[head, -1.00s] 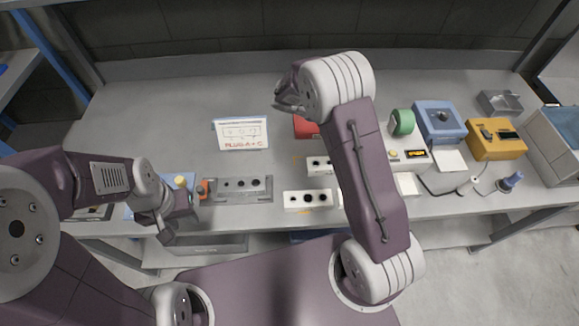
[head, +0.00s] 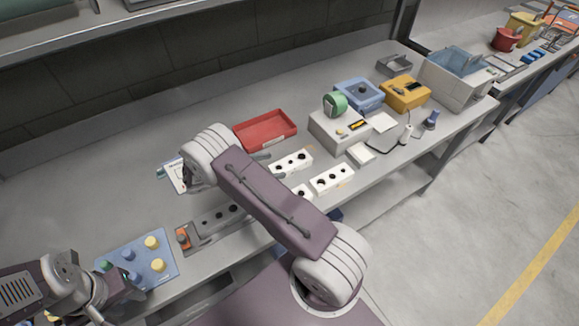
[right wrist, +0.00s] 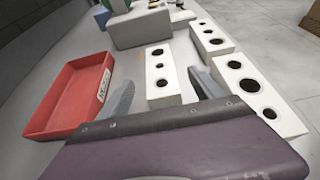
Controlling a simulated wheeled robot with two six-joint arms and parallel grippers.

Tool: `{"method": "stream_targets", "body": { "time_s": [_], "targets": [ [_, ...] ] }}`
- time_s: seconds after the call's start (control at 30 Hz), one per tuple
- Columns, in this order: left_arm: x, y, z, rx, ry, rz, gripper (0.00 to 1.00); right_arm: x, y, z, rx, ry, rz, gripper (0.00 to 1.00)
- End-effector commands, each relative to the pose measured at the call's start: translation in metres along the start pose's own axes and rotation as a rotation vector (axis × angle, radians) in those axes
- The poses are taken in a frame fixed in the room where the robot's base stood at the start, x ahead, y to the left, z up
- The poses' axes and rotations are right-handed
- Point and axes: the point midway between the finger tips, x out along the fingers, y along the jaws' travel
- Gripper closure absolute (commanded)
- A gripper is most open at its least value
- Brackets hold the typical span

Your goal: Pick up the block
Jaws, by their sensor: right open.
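No single thing stands out as the block; several white blocks with round dark holes lie on the grey bench. One white block (right wrist: 162,78) lies between my right gripper's two fingers in the right wrist view; it also shows in the head view (head: 291,163). My right gripper (right wrist: 160,80) is open, with no visible grip on it; in the head view my right arm hides most of it. Another white block (head: 332,178) lies to the right, also in the wrist view (right wrist: 248,88). My left gripper (head: 118,290) is at the lower left, by the blue board; its jaws are unclear.
A red tray (head: 265,130) lies just behind the blocks. A blue board (head: 150,258) with knobs and a grey holed fixture (head: 215,220) are at the left. The back left bench is clear.

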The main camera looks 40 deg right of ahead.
Motion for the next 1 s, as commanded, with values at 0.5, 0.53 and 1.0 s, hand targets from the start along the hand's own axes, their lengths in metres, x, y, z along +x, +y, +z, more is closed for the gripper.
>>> {"method": "stream_targets", "body": {
  "time_s": [0.5, 0.53, 1.0],
  "targets": [
    [-0.024, 0.000, -0.003, 0.000, 0.000, 0.000, 0.64, 0.070, -0.001, 0.001, 0.000, 0.000, -0.006, 0.24],
    [-0.024, 0.000, -0.003, 0.000, 0.000, 0.000, 0.64, 0.074, -0.001, 0.000, -0.001, 0.000, -0.005, 0.24],
    [-0.024, 0.000, -0.003, 0.000, 0.000, 0.000, 0.64, 0.084, 0.000, -0.002, 0.000, 0.001, -0.001, 0.68]
  ]
}}
